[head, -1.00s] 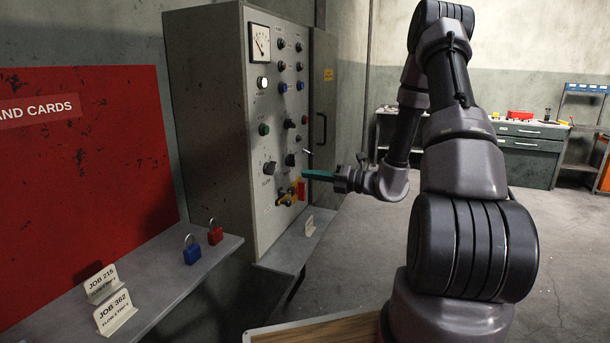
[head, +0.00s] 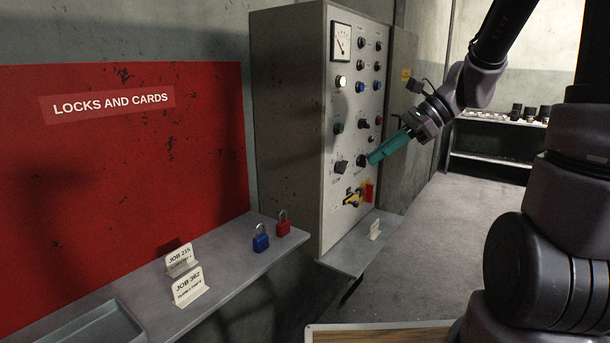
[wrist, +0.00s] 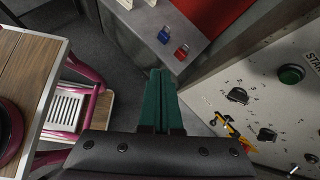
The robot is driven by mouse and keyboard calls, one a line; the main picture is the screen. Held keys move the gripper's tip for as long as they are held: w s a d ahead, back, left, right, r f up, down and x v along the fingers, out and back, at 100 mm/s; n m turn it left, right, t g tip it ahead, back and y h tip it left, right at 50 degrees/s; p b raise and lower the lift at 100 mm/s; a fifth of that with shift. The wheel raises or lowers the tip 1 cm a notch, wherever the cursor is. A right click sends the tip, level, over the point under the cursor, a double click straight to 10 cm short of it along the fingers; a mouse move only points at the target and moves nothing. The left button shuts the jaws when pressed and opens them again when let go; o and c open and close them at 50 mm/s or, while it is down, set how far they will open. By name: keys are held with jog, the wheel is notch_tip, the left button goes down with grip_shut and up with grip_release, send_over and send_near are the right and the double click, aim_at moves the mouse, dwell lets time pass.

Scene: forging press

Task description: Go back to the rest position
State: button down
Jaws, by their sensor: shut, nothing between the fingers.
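My gripper (head: 375,158) has teal fingers, which lie side by side and shut with nothing between them. In the head view it is in front of the lower part of the control cabinet (head: 285,120), level with the black knobs. I cannot tell whether it touches the panel. The wrist view shows the closed fingers (wrist: 158,75) pointing toward the shelf, with the cabinet panel (wrist: 300,100) to their right.
A blue padlock (head: 261,240) and a red padlock (head: 282,224) stand on the grey shelf (head: 225,285) with two job cards (head: 188,285). A wood-topped surface (head: 385,335) is at the bottom. In the wrist view a pink-framed chair (wrist: 75,105) is at left. Floor right of the cabinet is clear.

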jog(key=s+d+r+n+t+h, duration=0.6)
jog(key=s+d+r+n+h, duration=0.1)
jog(key=n, duration=0.5)
notch_tip(320, 180, up, 3)
jog(key=shift+s+d+r+h, duration=0.1)
jog(key=shift+s+d+h, duration=0.3)
jog(key=shift+s+d, duration=0.6)
jog(key=shift+s+a, duration=0.2)
jog(key=shift+a, duration=0.1)
